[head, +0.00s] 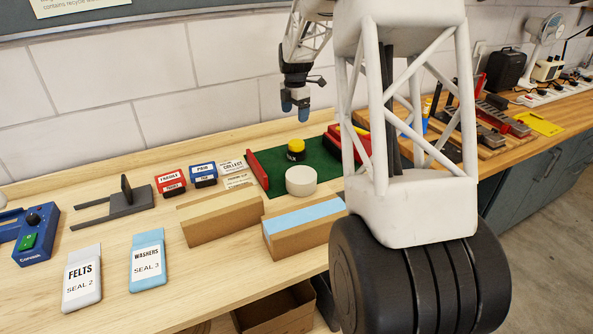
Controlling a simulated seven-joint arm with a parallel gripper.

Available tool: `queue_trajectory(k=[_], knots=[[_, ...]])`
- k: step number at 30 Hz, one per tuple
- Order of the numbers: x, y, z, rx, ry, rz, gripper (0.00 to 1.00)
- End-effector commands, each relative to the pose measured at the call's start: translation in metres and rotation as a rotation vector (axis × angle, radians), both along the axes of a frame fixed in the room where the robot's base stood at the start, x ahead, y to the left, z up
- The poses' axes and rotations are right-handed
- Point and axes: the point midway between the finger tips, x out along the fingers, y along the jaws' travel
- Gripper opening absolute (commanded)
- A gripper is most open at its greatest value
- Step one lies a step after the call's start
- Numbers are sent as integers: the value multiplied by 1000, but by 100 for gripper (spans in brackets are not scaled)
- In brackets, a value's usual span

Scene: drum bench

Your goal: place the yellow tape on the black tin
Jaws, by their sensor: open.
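The yellow tape (296,144) is a small round yellow piece. It sits on top of the black tin (293,155), a short dark cylinder with a pale label, on the green mat. The two appear to touch, with the tape roughly centred. My gripper (296,109) has blue fingertips and is above the tape, with a visible gap between them. Its jaws are open and I see nothing held in them.
A white round tin (301,181) stands in front on the green mat (322,162), beside a red bar (257,170). Red and blue stamp boxes (203,174) are to the left. Cardboard boxes (222,218) stand in front. My own arm link hides the bench to the right.

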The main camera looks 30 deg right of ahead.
Motion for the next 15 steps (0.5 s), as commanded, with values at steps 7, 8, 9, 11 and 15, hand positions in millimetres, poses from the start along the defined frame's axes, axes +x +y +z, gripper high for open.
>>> queue_trajectory(k=[7, 8, 9, 11, 15], knots=[[-16, 15, 15, -3, -10, -63, 85], [-20, 18, 18, -4, -12, -79, 85], [-26, 23, 22, -4, -15, -101, 85], [-36, 32, 30, -5, -20, -140, 85], [-65, 53, 48, -6, -36, -250, 85]])
